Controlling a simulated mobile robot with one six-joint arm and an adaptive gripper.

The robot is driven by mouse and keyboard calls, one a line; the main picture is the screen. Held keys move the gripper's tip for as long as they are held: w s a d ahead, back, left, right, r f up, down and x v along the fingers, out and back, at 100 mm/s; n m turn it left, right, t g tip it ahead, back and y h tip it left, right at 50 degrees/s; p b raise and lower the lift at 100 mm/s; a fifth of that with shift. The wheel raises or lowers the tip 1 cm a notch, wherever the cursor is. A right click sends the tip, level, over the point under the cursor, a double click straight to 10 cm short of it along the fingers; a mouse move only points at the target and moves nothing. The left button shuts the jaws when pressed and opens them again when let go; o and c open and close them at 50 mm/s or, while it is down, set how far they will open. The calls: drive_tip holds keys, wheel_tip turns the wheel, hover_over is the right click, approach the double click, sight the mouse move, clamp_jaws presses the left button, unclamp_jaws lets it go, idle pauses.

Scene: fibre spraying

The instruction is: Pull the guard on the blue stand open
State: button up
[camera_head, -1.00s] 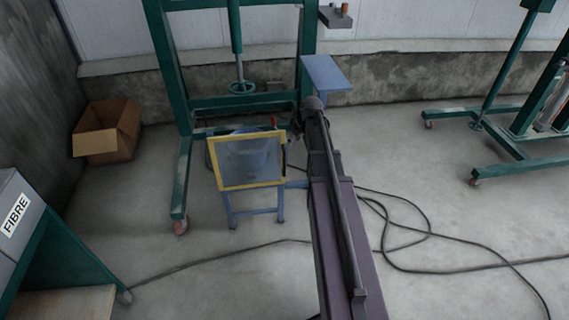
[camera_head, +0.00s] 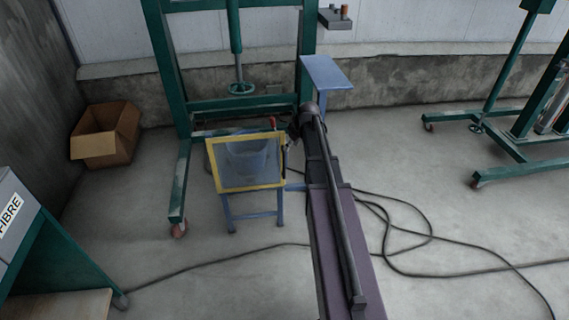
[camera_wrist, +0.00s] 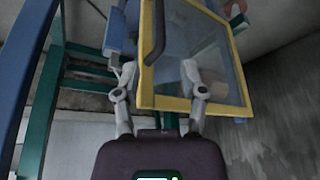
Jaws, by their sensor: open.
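The guard (camera_head: 246,188) is a see-through panel in a yellow frame, standing upright at the front of the blue stand (camera_head: 254,215). In the wrist view the guard (camera_wrist: 175,104) fills the upper middle, with a dark bar handle (camera_wrist: 154,38) along its left side. My gripper (camera_wrist: 157,80) is open, its two grey fingers spread before the guard's lower edge in that view. The handle lies between the finger lines, farther up; I cannot tell whether anything touches. In the head view my gripper (camera_head: 294,130) is beside the guard's right edge, mostly hidden by my arm.
A green frame (camera_head: 184,120) stands behind the stand, with a blue plate (camera_head: 325,72) at its right. An open cardboard box (camera_head: 105,150) is at left. A black cable (camera_head: 430,238) loops on the floor at right. Floor in front of the stand is mostly clear.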

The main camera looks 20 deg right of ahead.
drive_tip(key=shift+b+x, duration=4.75)
drive_tip(key=shift+x, duration=0.7)
clamp_jaws()
